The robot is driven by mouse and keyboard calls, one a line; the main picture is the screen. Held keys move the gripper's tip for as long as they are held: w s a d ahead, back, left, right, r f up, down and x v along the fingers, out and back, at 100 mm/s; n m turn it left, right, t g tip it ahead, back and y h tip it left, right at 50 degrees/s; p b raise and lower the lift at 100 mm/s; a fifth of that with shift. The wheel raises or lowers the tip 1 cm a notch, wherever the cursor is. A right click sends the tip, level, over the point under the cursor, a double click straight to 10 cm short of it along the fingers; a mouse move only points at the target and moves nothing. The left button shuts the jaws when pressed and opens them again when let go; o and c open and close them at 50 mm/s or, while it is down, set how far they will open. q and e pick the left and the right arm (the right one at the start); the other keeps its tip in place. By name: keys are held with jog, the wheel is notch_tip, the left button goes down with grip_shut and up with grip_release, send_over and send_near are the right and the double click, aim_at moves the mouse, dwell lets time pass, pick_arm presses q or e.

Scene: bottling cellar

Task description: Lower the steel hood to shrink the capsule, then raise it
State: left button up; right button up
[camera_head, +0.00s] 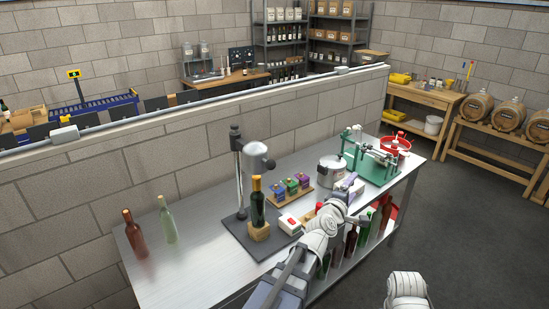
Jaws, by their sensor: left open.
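The steel hood (257,156) is a grey cylinder on the upright post of a stand (239,180). It is raised over a dark bottle (257,210) with a gold capsule (256,184). The bottle stands upright on a small wooden block (260,232) on the stand's dark base plate (280,248). Clear air shows between the capsule and the hood.
A red-and-white box (289,222) and a wooden tray of small coloured boxes (291,188) sit right of the bottle. A steel pot (331,170) and a green machine (372,160) stand farther right. Two bottles, reddish (134,234) and pale green (168,220), stand left. The steel bench between is clear.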

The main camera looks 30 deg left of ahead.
pick_arm(q)
jog(key=a+r+n+t+y, duration=0.1)
jog(key=a+r+n+y, duration=0.3)
jog(key=a+n+y, duration=0.5)
jog(key=n+g+y, duration=0.7)
jog(key=n+g, duration=0.1)
jog(key=n, duration=0.9)
send_near(273, 167)
jog(key=w+a, duration=0.3)
jog(key=shift+s+a+f+n, duration=0.1)
jog(key=shift+s+n, duration=0.2)
jog(key=shift+n, duration=0.2)
jog(key=shift+x, duration=3.95)
jog(key=shift+c, duration=0.4)
grip_shut()
